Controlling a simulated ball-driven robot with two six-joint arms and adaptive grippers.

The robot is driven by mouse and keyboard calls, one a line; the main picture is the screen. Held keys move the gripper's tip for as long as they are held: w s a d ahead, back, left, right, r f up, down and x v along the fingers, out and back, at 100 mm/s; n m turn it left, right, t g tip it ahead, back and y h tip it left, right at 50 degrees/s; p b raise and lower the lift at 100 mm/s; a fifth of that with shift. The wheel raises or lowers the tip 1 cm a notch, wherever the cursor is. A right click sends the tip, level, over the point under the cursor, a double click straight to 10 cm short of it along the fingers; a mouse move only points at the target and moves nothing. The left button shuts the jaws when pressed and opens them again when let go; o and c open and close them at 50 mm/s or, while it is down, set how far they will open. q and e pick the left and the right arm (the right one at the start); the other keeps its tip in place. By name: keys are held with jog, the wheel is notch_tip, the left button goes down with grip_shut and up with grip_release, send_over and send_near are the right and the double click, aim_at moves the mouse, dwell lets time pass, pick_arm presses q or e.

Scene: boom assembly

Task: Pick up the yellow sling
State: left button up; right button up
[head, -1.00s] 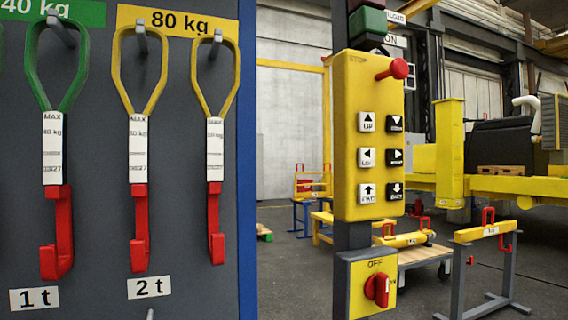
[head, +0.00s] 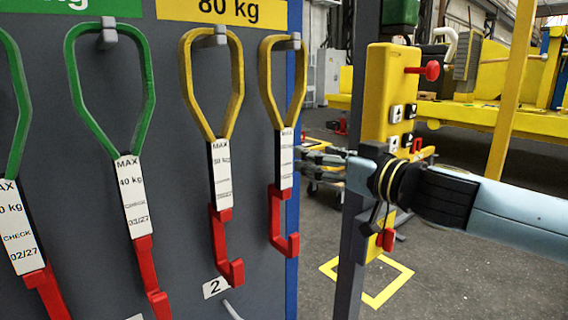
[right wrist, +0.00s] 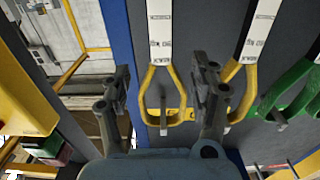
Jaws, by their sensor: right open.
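Two yellow slings, each with a white tag and red hook, hang on pegs under the 80 kg label (head: 222,12). In the head view, one is the left yellow sling (head: 238,85) and the other the right yellow sling (head: 262,85), near the board's blue edge. My right gripper (head: 312,160) is just right of that edge, its fingers pointing left. In the right wrist view my right gripper (right wrist: 162,85) is open and empty. A yellow sling loop (right wrist: 147,82) appears between its fingers, with the board behind. I cannot tell how far off it is. My left gripper is not in view.
Green slings (head: 70,70) hang left of the yellow ones on the grey board (head: 170,190). A yellow control box (head: 378,90) on a grey post stands close by my right arm. A yellow floor square (head: 400,275) lies below.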

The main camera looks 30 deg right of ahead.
aim_at(287, 148)
jog(key=w, duration=0.5)
jog(key=shift+a, duration=0.25)
jog(key=shift+w+a+f+b, duration=0.15)
jog(key=shift+w+f+b, duration=0.1)
jog(key=shift+w, duration=1.2)
jog(key=shift+w+a+f+b, duration=0.1)
jog(key=shift+w+f, duration=0.1)
jog(key=shift+w, duration=1.25)
grip_shut()
jog(key=shift+r, duration=0.15)
